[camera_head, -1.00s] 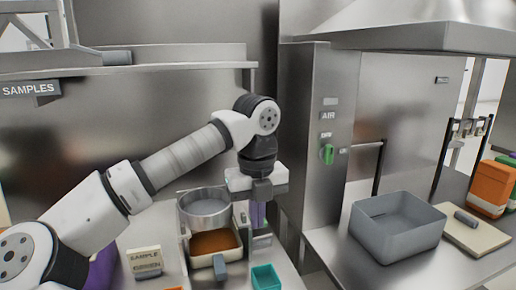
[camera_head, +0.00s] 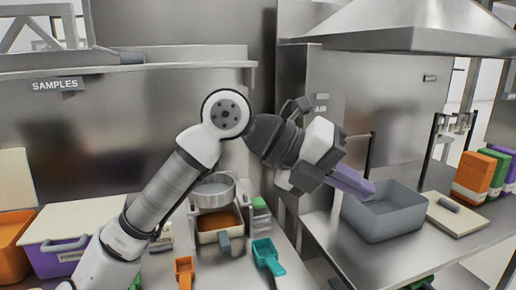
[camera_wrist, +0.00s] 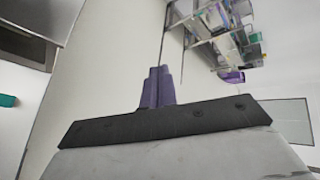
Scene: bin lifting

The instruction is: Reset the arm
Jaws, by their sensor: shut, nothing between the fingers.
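My arm stretches up from the lower left of the head view. Its gripper, with purple fingers (camera_head: 356,184), points to the right and slightly down. The fingers are shut and empty. In the wrist view the two purple fingers (camera_wrist: 158,87) stand side by side, pressed together. In the head view the fingertips overlap the back left rim of a grey bin (camera_head: 385,222) on the right counter. I cannot tell how far apart they are in depth.
On the left counter stand a round metal pan (camera_head: 213,192), a tray of brown material (camera_head: 220,230), a teal scoop (camera_head: 268,256) and a purple bin (camera_head: 70,262). A board (camera_head: 455,217) and orange (camera_head: 473,177) and green (camera_head: 497,165) containers stand right of the grey bin. A metal hood (camera_head: 410,25) hangs above.

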